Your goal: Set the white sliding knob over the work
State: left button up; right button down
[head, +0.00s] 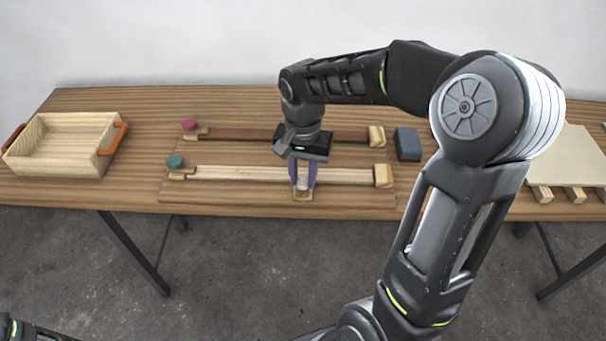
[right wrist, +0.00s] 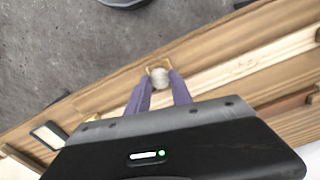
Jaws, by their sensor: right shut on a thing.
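The white knob (head: 303,184) sits at the front of a small wooden slider on the pale rail (head: 240,174), a bit right of the rail's middle. My right gripper (head: 302,178) points down from above and is shut on the knob, with one purple finger on each side. The right wrist view shows the knob (right wrist: 160,72) between the fingertips (right wrist: 160,82), at the rail's edge. The fingers partly hide the slider. My left gripper is not in view.
A dark rail (head: 235,134) runs behind the pale one. Pink (head: 189,124) and teal (head: 175,161) round pieces stand at the left ends. Wooden blocks (head: 383,176) close the right ends. A blue-grey block (head: 408,144) lies right; a tray (head: 60,163) stands far left.

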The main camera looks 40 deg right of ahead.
dwell(0.8)
jog(key=shift+w+d, duration=0.95)
jog(key=shift+w, duration=0.3)
jog(key=c, duration=1.1)
grip_release()
jog(key=shift+c, duration=0.2)
notch_tip(320, 180, up, 8)
jog(key=shift+f, duration=0.1)
